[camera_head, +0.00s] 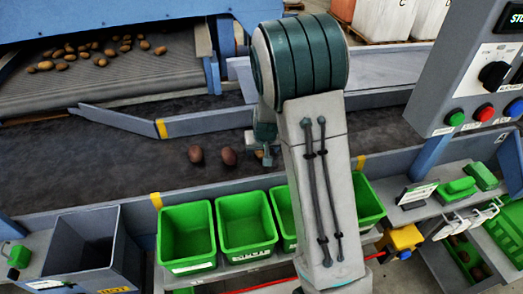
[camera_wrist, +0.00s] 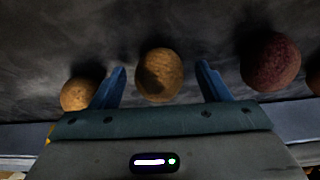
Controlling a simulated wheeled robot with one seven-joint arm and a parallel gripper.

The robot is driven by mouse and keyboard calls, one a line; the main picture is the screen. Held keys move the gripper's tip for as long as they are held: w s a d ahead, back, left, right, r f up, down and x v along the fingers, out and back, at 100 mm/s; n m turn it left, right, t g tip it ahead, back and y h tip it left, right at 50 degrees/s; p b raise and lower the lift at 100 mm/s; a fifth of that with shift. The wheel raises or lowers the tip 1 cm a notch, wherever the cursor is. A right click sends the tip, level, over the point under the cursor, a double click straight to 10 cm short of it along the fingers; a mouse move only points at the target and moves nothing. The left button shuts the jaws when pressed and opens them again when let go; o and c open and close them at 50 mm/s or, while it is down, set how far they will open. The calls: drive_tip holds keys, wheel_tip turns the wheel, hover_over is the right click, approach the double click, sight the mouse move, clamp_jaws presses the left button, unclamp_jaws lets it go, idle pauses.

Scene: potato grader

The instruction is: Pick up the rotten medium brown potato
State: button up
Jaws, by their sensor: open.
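In the wrist view a brown potato (camera_wrist: 160,75) with darker mottled patches lies on the dark belt, between the two blue fingers of my gripper (camera_wrist: 162,68). The fingers are open, with a gap on each side of it; I see no contact. A lighter yellow-brown potato (camera_wrist: 76,96) lies just outside the left finger, partly covered by it. A reddish potato (camera_wrist: 270,62) lies to the right of the right finger. I cannot tell for certain which potato is rotten. In the head view my arm hides most of the gripper and the potatoes near it.
Two reddish-brown potatoes (camera_head: 229,156) lie on the belt (camera_head: 120,165) left of my arm. Green bins (camera_head: 186,235) and a grey bin (camera_head: 83,250) line the near side. A grey diverter bar (camera_head: 205,124) crosses the belt behind. A button panel (camera_head: 480,80) stands right.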

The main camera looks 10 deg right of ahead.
drive_tip(key=c, duration=1.1)
drive_tip(key=shift+r, duration=0.1)
